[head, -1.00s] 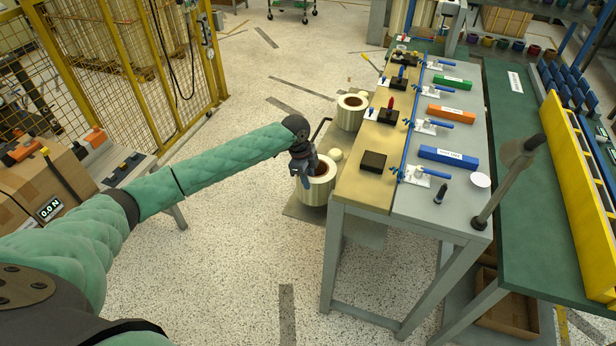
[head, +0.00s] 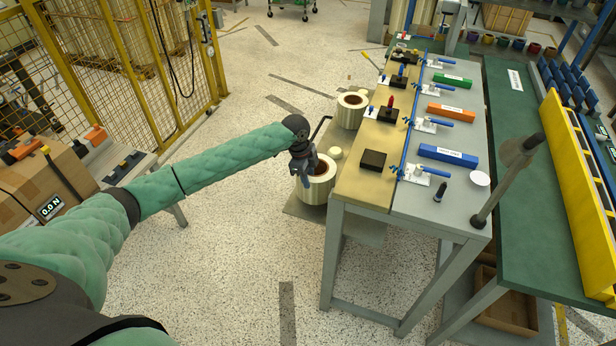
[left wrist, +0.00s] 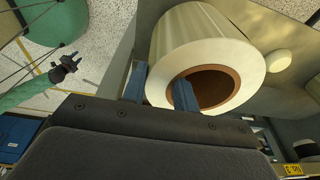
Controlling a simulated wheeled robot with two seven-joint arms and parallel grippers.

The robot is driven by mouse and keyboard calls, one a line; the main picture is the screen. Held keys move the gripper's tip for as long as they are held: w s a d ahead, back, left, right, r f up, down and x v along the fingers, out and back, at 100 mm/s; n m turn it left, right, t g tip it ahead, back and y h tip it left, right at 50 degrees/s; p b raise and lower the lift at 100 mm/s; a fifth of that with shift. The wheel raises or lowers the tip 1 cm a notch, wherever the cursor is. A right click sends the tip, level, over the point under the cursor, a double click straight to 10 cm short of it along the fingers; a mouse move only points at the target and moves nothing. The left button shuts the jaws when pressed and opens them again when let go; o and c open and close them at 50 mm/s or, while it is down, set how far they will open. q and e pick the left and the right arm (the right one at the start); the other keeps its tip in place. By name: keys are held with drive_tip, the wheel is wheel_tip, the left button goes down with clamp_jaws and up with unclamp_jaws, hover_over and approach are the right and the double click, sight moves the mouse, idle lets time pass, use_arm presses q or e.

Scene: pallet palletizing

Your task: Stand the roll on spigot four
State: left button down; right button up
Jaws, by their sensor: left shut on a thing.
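A pale roll with a brown core (head: 316,188) stands upright on a low grey platform beside the near workbench. My left gripper (head: 304,172) is over its left rim, pointing down. In the left wrist view my left gripper's blue fingers (left wrist: 160,90) straddle the wall of the roll (left wrist: 205,45), one in the core and one outside, shut on it. A second similar roll (head: 352,108) stands farther back. No spigot number is readable, and the roll hides what is under it. A dark gripper on a green arm, apparently my right (left wrist: 66,66), shows small in the left wrist view.
A pale round knob (head: 336,153) is close to the right of the roll. The workbench (head: 350,196) with clamps and coloured blocks stands just right of it. A yellow mesh fence (head: 150,75) is at the left. The speckled floor (head: 240,250) in front is clear.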

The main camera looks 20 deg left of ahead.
use_arm(q)
drive_tip(key=shift+f+b, duration=0.45)
drive_tip(key=shift+f, duration=1.1)
idle(0.4)
idle(0.4)
